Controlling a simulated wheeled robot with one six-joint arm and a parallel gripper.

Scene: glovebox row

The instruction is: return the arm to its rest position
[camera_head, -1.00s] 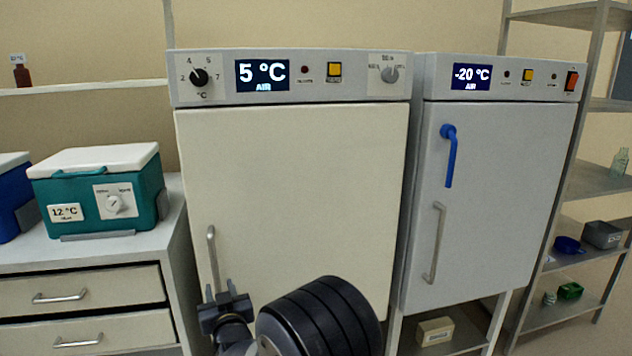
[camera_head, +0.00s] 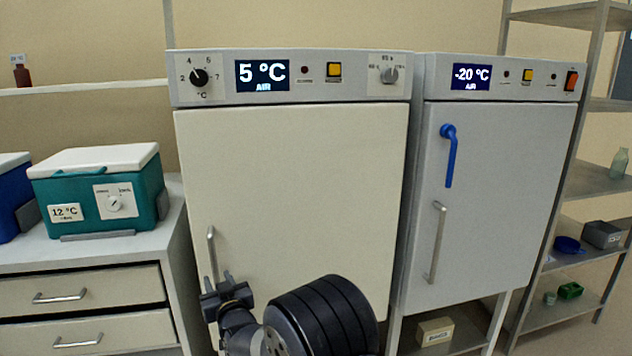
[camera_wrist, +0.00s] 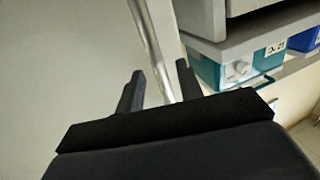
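My gripper (camera_head: 219,281) is low in front of the cream door of the 5 °C fridge, close to the lower end of its grey bar handle (camera_head: 212,254). In the wrist view, the two dark fingers of my gripper (camera_wrist: 159,85) stand apart with nothing clamped between them. The handle (camera_wrist: 150,48) runs down the picture between the fingers; I cannot tell how far it is from them. My dark arm covers the bottom middle of the head view.
The fridge door (camera_head: 300,190) is shut. The -20 °C freezer (camera_head: 490,200) stands to its right, also shut. A teal cooler box (camera_head: 140,207) sits on a drawer cabinet (camera_head: 180,220) at left. Open shelves (camera_head: 590,185) stand at far right.

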